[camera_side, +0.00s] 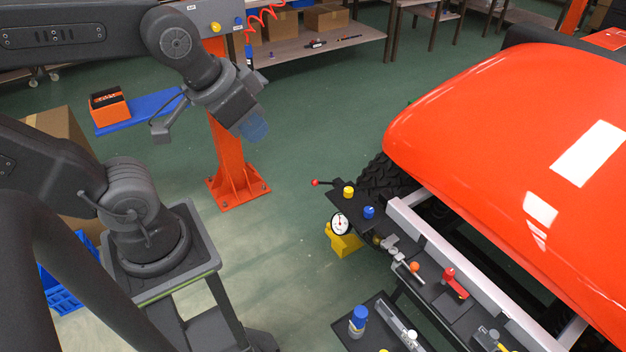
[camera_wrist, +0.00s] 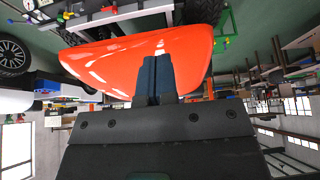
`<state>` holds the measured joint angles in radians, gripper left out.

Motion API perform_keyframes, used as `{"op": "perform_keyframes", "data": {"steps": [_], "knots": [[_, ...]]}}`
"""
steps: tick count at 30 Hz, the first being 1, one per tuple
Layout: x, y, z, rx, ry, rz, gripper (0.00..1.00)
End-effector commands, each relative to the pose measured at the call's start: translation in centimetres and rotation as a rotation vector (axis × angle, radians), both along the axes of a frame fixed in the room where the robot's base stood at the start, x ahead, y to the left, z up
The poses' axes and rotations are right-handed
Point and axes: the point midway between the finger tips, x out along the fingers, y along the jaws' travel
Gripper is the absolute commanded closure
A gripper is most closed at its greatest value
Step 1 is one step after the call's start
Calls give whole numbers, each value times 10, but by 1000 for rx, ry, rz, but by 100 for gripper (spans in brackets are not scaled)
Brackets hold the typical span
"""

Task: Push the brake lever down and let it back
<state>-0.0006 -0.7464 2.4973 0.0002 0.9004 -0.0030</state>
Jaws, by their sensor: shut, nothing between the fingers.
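A thin lever with a red ball knob (camera_side: 316,182) sticks out to the left from the dark panel at the cart's near corner. A red lever-like part (camera_side: 453,283) stands on the dark strip further right. I cannot tell for certain which of them is the brake lever. My gripper (camera_side: 254,129) is high above the floor, left of the cart and well apart from both parts. In the wrist view its dark blue fingers (camera_wrist: 154,80) are together, with nothing between them, in front of the orange hood.
The cart's orange hood (camera_side: 500,110) fills the right side. The panel bears a yellow knob (camera_side: 348,192), a blue knob (camera_side: 369,212) and a white dial (camera_side: 340,224). An orange post (camera_side: 228,165) stands below my gripper. Green floor between post and cart is clear.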

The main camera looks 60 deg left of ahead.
Motion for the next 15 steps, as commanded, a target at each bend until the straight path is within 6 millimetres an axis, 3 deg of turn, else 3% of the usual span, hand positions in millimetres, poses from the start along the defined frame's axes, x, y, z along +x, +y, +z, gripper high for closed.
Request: {"op": "perform_keyframes", "data": {"steps": [5,11,15], "knots": [[24,7,6,-24,43,83,100],[87,28,8,-82,139,299,100],[135,49,-3,-120,203,462,100]]}}
